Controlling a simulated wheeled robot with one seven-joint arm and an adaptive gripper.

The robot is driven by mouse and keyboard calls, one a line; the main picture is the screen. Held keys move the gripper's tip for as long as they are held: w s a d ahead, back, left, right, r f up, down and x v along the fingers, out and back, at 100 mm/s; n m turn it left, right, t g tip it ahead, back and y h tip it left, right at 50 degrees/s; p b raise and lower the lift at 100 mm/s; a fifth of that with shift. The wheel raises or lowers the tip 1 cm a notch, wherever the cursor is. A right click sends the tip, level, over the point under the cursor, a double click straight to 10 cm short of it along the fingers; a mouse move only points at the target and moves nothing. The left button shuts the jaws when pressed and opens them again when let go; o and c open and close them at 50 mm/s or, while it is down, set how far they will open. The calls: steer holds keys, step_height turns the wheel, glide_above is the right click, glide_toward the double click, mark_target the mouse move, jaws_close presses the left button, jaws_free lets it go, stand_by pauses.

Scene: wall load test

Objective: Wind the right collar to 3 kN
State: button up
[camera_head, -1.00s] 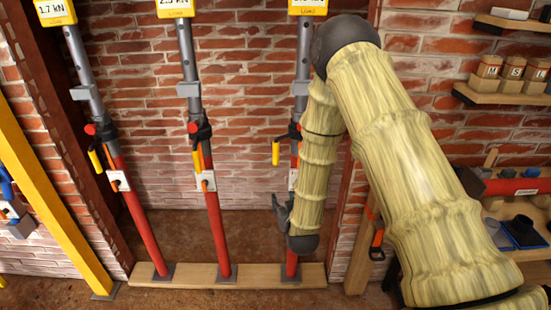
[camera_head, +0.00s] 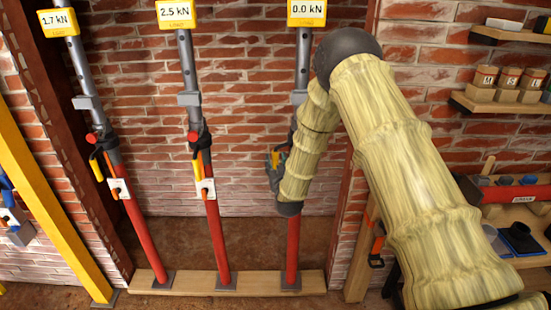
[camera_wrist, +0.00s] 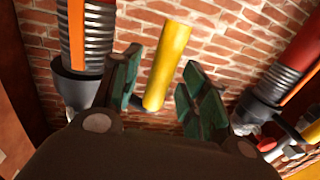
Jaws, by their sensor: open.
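The right prop has a red lower tube (camera_head: 292,245), a grey upper tube (camera_head: 303,65) and a yellow load display (camera_head: 307,13) reading 0.0 kN. Its collar is mostly hidden behind my arm in the head view. The collar's yellow handle (camera_head: 275,158) shows at my gripper (camera_head: 274,172). In the wrist view, the yellow handle (camera_wrist: 168,65) stands between the two green-padded fingers of my gripper (camera_wrist: 163,88). The fingers are apart, with a gap visible on the right of the handle. Contact on the left is hard to tell.
The middle prop (camera_head: 215,240) reads 2.5 kN and the left prop (camera_head: 135,230) reads 1.7 kN. All three stand on a wooden sill (camera_head: 250,283). A brick wall is behind. Shelves (camera_head: 500,104) with small boxes are at the right.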

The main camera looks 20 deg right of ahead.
steer(key=shift+w+d, duration=0.1)
steer(key=shift+w, duration=0.75)
jaws_close()
steer(key=shift+s, duration=0.1)
